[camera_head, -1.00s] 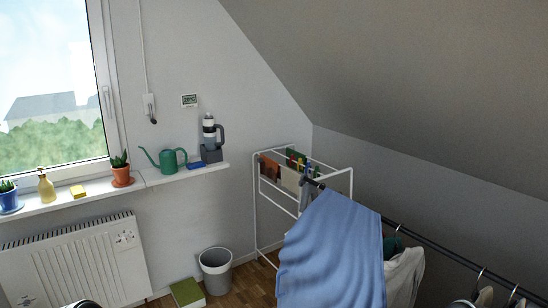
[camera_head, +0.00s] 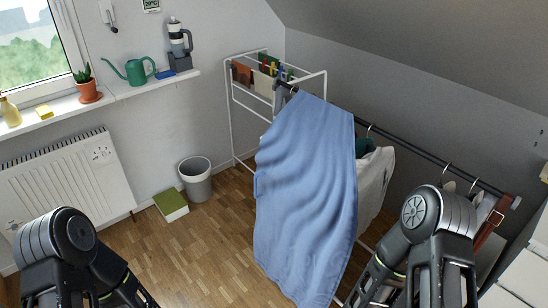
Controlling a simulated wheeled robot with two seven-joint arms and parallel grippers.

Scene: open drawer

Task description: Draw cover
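A light blue cloth cover (camera_head: 307,185) hangs over the left part of a dark clothes rail (camera_head: 425,154). It drapes down toward the floor in long folds and hides most of what hangs behind it. White and green clothes (camera_head: 374,180) show at its right edge. My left arm shows at the bottom left and my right arm at the bottom right, in front of the rail. Both grippers are out of the frame or hidden below the arm links. Neither arm visibly touches the cover.
A white drying rack (camera_head: 233,112) with small cloths stands behind the cover. A grey bin (camera_head: 196,181) and a green box (camera_head: 171,205) are on the wooden floor. A radiator (camera_head: 66,187) is at the left under the sill. White drawers (camera_head: 518,280) are at the right edge. The middle floor is clear.

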